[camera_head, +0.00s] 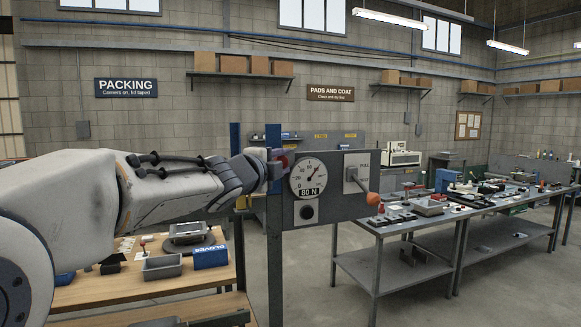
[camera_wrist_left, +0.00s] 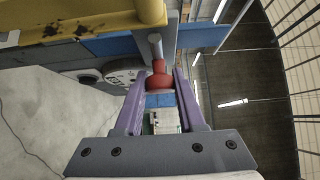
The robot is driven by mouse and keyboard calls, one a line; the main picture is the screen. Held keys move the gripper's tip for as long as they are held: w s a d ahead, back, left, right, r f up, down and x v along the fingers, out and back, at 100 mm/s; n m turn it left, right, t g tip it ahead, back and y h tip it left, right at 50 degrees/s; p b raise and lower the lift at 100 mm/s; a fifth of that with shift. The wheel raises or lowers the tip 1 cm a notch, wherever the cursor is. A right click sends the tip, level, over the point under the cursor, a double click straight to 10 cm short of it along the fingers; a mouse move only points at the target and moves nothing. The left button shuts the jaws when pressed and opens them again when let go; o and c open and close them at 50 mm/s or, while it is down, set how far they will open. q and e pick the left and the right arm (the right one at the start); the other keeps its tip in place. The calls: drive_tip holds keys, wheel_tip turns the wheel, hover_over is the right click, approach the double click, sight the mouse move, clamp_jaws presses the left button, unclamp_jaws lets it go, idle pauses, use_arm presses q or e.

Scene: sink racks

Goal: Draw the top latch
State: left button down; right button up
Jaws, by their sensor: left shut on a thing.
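My left gripper (camera_head: 274,169) is at the left edge of a grey panel on a blue post. In the left wrist view its purple fingers (camera_wrist_left: 160,86) are shut on a red knob (camera_wrist_left: 159,78), one finger on each side. The knob sits on a grey rod (camera_wrist_left: 156,47) that runs toward the panel. In the head view the knob is mostly hidden by my gripper; a bit of red (camera_head: 284,161) shows. The panel carries a dial gauge (camera_head: 308,177) marked 80 N. My right gripper is not in view.
A lever with an orange knob (camera_head: 373,198) sticks out at the panel's right, by a PULL label. A yellow bar (camera_wrist_left: 100,22) crosses the upper left of the left wrist view. A wooden bench (camera_head: 130,288) with trays is below my arm. Grey benches (camera_head: 380,262) stand to the right.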

use_arm(q)
drive_tip(key=shift+d, duration=0.15)
drive_tip(key=c, duration=0.8)
unclamp_jaws()
drive_tip(key=shift+o, duration=1.4)
drive_tip(key=shift+w+d, duration=0.1)
drive_tip(key=shift+d, duration=0.05)
drive_tip(key=v, duration=1)
drive_tip(key=shift+s+a, duration=0.25)
